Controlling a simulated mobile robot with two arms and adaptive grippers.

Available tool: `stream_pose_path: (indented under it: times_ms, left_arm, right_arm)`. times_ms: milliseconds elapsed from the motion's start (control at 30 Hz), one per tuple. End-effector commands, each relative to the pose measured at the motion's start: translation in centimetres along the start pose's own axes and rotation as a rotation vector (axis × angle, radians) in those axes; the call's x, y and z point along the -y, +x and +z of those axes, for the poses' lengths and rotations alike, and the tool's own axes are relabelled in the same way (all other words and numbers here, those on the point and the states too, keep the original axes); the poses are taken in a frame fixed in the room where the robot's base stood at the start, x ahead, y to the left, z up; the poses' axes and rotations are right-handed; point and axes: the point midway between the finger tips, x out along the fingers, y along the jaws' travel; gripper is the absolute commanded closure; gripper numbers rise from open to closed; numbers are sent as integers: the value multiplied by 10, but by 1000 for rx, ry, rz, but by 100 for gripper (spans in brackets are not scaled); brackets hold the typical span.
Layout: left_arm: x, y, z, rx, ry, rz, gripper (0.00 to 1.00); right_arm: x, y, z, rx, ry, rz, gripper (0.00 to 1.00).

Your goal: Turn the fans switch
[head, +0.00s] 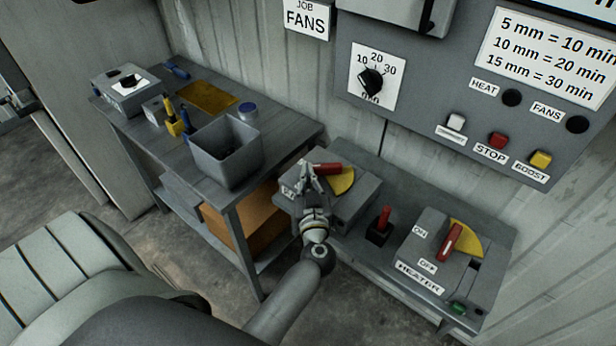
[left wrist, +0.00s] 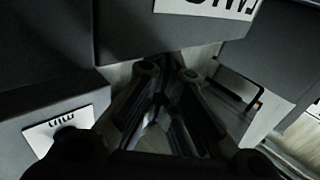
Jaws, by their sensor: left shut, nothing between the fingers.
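A grey switch box (head: 352,203) with a red lever (head: 328,168) and a yellow quarter plate (head: 342,182) stands on the low bench below the wall panel. Its lever lies along the upper edge of the yellow plate. Its labels are mostly hidden by my gripper, so I cannot read its name there. My left gripper (head: 308,174) is shut and empty, over the left part of this box, close to the left end of the lever; I cannot tell if they touch. In the left wrist view its fingers (left wrist: 163,85) point at grey surfaces and white labels.
To the right on the bench are a small red lever (head: 383,220) and the HEATER box (head: 440,262) with its red lever. The wall panel (head: 440,90) carries a dial, buttons and lamps. A left table (head: 175,140) holds a grey bin (head: 228,165) and tools. A JOB FANS sign (head: 305,17) hangs above.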

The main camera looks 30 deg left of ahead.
Motion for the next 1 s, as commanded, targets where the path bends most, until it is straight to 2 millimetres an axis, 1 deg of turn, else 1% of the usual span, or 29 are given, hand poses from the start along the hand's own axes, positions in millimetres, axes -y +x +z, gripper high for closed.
stream_pose_path:
  times_ms: [67,167,367,500,733,1000]
  left_arm:
    - [0,0,0,0,0,0,100]
    - [0,0,0,0,1,3,100]
    - [2,2,-2,-1,4,40,100]
    - [3,3,-1,-1,2,61,100]
    - [4,5,-2,-1,3,98,100]
    - [8,11,-3,-1,7,210,100]
  right_arm:
    - [0,0,4,6,0,0,100]
    - [0,-1,5,8,1,0,100]
    - [-1,-10,1,3,1,1,100]
    - [-2,-12,-4,-4,1,2,100]
    - [-2,-18,-6,-6,2,2,100]
    - [0,-34,-8,-7,3,-1,100]
